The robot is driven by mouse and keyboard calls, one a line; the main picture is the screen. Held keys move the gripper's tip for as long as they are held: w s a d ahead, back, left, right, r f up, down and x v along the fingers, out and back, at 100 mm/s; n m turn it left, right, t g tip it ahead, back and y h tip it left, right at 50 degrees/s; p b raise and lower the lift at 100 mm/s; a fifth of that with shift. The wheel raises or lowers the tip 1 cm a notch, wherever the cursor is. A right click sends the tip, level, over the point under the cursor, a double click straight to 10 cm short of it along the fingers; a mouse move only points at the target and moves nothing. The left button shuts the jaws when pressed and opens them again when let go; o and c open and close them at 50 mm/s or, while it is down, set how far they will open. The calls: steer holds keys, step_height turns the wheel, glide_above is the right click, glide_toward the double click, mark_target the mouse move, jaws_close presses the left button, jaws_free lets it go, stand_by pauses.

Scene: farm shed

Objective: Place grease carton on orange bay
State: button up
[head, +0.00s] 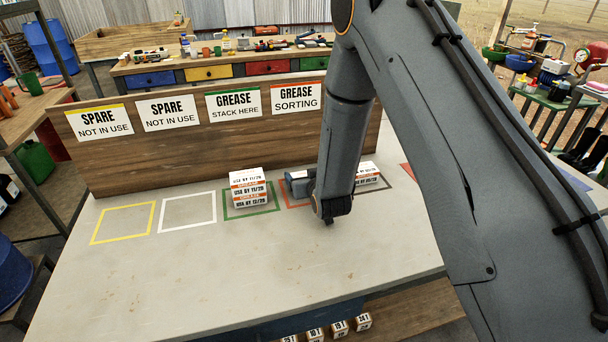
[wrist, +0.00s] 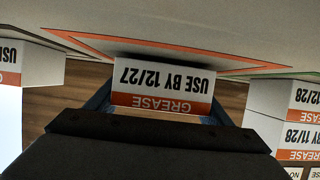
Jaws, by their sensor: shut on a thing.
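The grease carton (wrist: 163,86), white with an orange band and "USE BY 12/27", is between the fingers of my gripper (wrist: 163,108) in the wrist view, which is upside down. In the head view my gripper (head: 299,184) is low over the bench, mostly behind my arm, and the held carton is hidden. The orange bay outline (wrist: 230,60) runs past the carton in the wrist view; in the head view part of the orange bay (head: 296,207) shows beside my arm. A dark shadow lies along the carton's base; I cannot tell if it touches the bench.
Stacked cartons (head: 248,188) stand in the green bay (head: 262,213), left of my gripper. Another carton (head: 369,174) stands right of my arm. The yellow bay (head: 123,238) and white bay (head: 188,230) are empty. A signed backboard (head: 200,155) rises behind; the bench front (head: 200,285) is clear.

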steer(key=shift+f, duration=0.35)
